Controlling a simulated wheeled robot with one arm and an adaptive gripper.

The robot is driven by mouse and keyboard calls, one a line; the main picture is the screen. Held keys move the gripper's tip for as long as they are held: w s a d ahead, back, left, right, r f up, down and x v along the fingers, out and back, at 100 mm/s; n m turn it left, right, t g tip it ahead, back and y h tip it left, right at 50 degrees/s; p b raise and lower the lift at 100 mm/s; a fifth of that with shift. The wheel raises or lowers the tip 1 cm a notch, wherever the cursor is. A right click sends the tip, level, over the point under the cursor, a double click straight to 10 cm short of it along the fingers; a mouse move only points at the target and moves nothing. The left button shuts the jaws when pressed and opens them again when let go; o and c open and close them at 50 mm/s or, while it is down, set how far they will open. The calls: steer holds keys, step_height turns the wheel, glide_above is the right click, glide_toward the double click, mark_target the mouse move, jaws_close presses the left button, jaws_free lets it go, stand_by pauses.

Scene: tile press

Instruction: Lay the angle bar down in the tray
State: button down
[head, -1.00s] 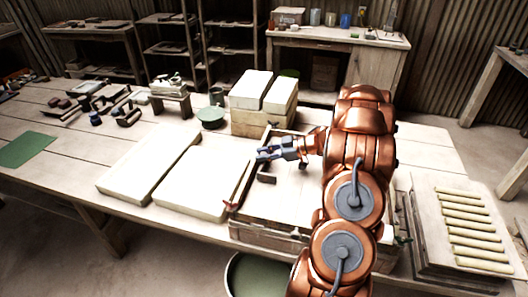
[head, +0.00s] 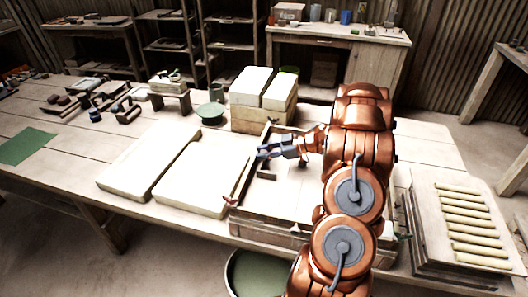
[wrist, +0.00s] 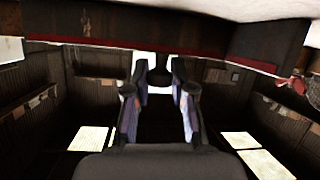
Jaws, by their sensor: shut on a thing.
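My gripper (head: 264,152) is at the end of the copper-coloured arm, pointing left over the left part of the shallow tray (head: 304,200) on the table. The grip itself is too small to make out there, and I cannot tell whether the bar touches the tray floor. In the wrist view the two gripper fingers (wrist: 159,95) stand apart with a dark piece between their tips. My arm hides the tray's right part.
Two pale slabs (head: 203,178) lie left of the tray. Pale blocks (head: 262,92) stand behind it. A board with several yellowish rods (head: 468,222) is on the right. A green-lined tub (head: 258,272) stands below the table's front edge.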

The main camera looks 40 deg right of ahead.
steer(key=c, duration=0.9)
jaws_free()
steer(key=v, duration=1.2)
steer(key=shift+w, duration=0.1)
